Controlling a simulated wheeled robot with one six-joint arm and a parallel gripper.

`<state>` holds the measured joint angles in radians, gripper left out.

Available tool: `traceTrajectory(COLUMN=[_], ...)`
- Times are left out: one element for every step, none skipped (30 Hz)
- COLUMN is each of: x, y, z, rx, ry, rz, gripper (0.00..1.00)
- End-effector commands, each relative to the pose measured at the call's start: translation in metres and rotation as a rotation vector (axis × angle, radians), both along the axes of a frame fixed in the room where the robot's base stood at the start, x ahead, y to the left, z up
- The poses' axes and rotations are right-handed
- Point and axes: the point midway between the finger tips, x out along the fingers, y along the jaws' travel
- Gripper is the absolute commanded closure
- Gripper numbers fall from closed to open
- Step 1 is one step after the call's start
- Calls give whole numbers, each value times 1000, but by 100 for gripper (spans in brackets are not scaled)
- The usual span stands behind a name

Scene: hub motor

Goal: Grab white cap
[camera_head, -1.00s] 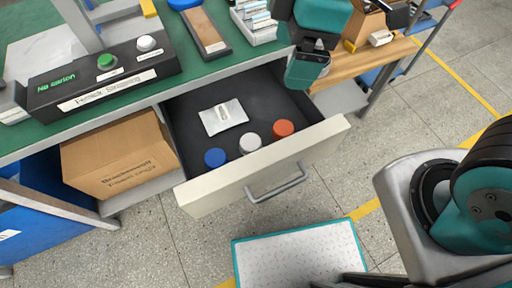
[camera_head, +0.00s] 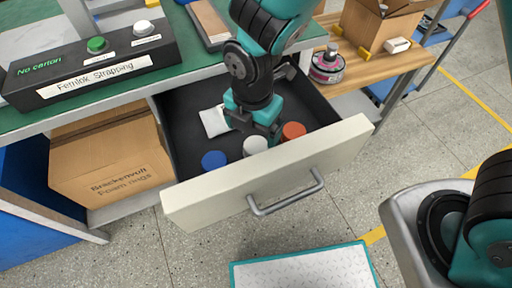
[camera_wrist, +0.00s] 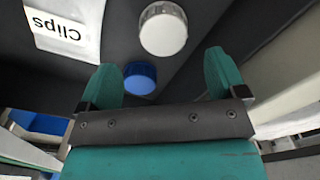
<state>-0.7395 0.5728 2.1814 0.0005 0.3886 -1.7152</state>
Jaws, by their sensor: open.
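The white cap (camera_head: 254,145) stands in the open drawer near its front wall, between a blue cap (camera_head: 214,160) and an orange-red cap (camera_head: 293,131). The blue cap (camera_wrist: 139,77) shows nearer, by the left finger. My gripper (camera_head: 258,128) is open and empty, inside the drawer area just behind the white cap. In the wrist view my gripper's fingers (camera_wrist: 163,75) are spread apart. The orange-red cap is not seen there.
The drawer's front wall (camera_head: 270,175) with its handle rises close to the caps. A white packet (camera_head: 214,121) lies in the drawer, reading "Clips" (camera_wrist: 62,30) in the wrist view. A cardboard box (camera_head: 108,165) sits on the shelf at left. A round motor part (camera_head: 327,66) stands on the wooden bench.

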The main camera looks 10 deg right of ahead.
Motion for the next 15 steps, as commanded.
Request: traceTrajectory(x=[0, 0, 0, 0, 0, 0, 0, -1, -2, -2, -2, -3, -3, -3, -3], y=[0, 0, 0, 0, 0, 0, -1, -1, -3, -4, -4, -5, -5, -5, -5], z=[-8, -10, -13, -14, -15, -18, -20, -24, -31, -36, -41, -48, -52, -56, -60], rx=[-1, 0, 0, 0, 0, 0, 0, -1, -2, -2, -1, -2, -1, 0, -1], ry=[1, 0, 0, 0, 0, 0, 0, 1, 3, 3, 2, 3, 2, 1, 2], rz=[0, -1, -1, -1, -1, -1, -1, -1, -1, -1, -2, -2, -1, -1, -1], gripper=[10, 10, 10, 10, 10, 10, 10, 10, 10, 10, 10, 10, 10, 10, 10])
